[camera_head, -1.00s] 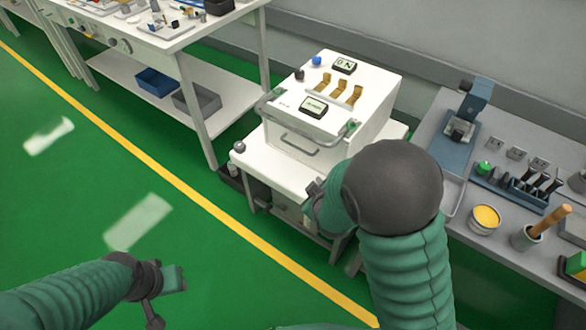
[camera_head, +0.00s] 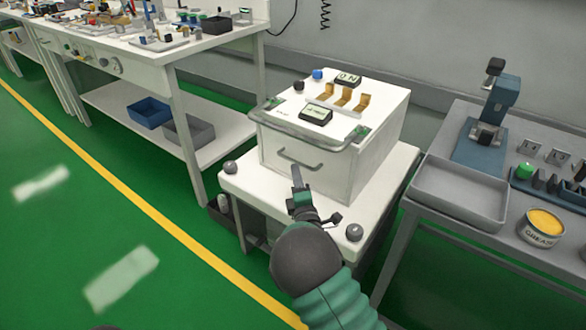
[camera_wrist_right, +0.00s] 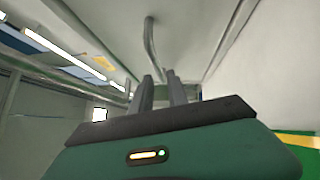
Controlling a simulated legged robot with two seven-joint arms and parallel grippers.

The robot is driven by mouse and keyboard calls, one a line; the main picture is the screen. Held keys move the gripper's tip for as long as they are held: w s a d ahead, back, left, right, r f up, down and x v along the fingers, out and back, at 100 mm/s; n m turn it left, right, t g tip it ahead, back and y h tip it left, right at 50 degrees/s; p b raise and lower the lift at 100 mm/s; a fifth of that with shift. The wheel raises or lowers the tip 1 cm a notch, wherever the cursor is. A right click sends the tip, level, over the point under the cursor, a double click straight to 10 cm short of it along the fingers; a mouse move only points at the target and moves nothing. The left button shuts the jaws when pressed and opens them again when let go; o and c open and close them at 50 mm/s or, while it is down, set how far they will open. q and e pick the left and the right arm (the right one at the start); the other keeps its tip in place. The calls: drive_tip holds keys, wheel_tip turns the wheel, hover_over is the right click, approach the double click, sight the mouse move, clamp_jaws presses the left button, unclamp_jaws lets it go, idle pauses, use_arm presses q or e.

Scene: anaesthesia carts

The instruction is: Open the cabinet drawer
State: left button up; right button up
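The white cabinet (camera_head: 335,170) stands on a white cart. Its front drawer (camera_head: 283,150) looks closed and has a grey bar handle (camera_head: 300,163). My right gripper (camera_head: 296,178) is in front of the drawer, just below the handle, with its fingers pointing toward it. In the right wrist view, the two fingers (camera_wrist_right: 160,92) stand apart with a narrow gap and nothing between them. The handle (camera_wrist_right: 151,45) shows beyond the fingertips there, apparently not held. My left gripper is not in the head view.
A grey rail (camera_head: 310,140) runs along the cabinet's top front edge. Round knobs (camera_head: 354,232) sit on the cart's corners. A side table with a grey tray (camera_head: 460,195) and grease tin (camera_head: 541,228) stands right. A workbench (camera_head: 160,50) stands left. Green floor is clear.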

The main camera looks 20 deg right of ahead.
sight(293, 161)
drive_tip(key=w, duration=0.1)
drive_tip(key=w+b, duration=0.1)
drive_tip(key=w, duration=0.3)
drive_tip(key=shift+w+d+r+b, duration=0.1)
drive_tip(key=shift+d+r+b, duration=0.15)
drive_tip(key=shift+d+b, duration=0.05)
drive_tip(key=shift+w+r, duration=0.15)
drive_tip(key=shift+w, duration=0.2)
clamp_jaws()
drive_tip(key=shift+f, duration=0.2)
idle(0.5)
